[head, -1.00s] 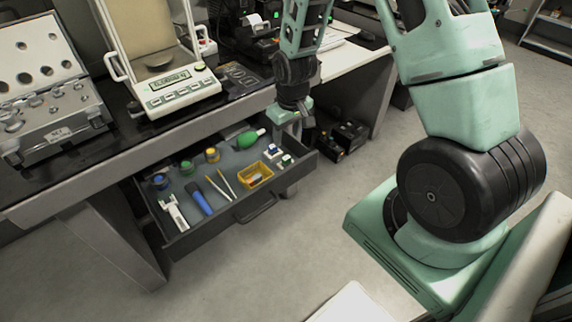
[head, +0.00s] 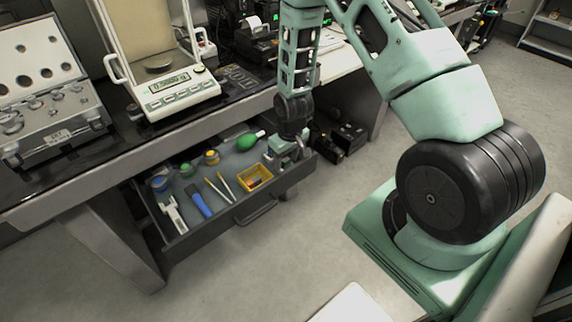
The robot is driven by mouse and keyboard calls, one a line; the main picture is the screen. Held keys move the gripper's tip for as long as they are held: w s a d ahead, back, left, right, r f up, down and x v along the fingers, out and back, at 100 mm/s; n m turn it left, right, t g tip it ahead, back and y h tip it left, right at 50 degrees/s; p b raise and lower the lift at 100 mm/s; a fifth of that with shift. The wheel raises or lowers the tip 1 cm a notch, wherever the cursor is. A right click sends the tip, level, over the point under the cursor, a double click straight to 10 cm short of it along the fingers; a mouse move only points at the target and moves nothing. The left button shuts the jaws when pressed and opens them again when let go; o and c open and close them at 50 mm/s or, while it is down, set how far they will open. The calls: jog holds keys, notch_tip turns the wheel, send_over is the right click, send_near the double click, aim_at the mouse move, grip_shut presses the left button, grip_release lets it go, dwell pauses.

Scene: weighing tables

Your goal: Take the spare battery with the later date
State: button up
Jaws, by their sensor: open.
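My gripper (head: 285,157) is open and low over the right end of the open drawer (head: 255,213), fingers pointing down. It covers the spot where two small white blocks, one with blue and one with green, showed earlier; these may be the spare batteries. A small part of a white block (head: 268,156) seems to show beside the fingers. I cannot tell whether the fingers touch or surround either block. No date can be read at this size.
The drawer also holds a yellow tray (head: 243,185) with small items, a green bulb (head: 247,141), a blue-handled tool (head: 199,201), tweezers, small jars and a white caliper-like tool (head: 174,214). A balance (head: 178,93) and a weight case (head: 50,125) stand on the table above.

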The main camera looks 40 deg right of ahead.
jog(key=c, duration=1.1)
jog(key=shift+o, duration=0.2)
jog(key=shift+r, duration=0.1)
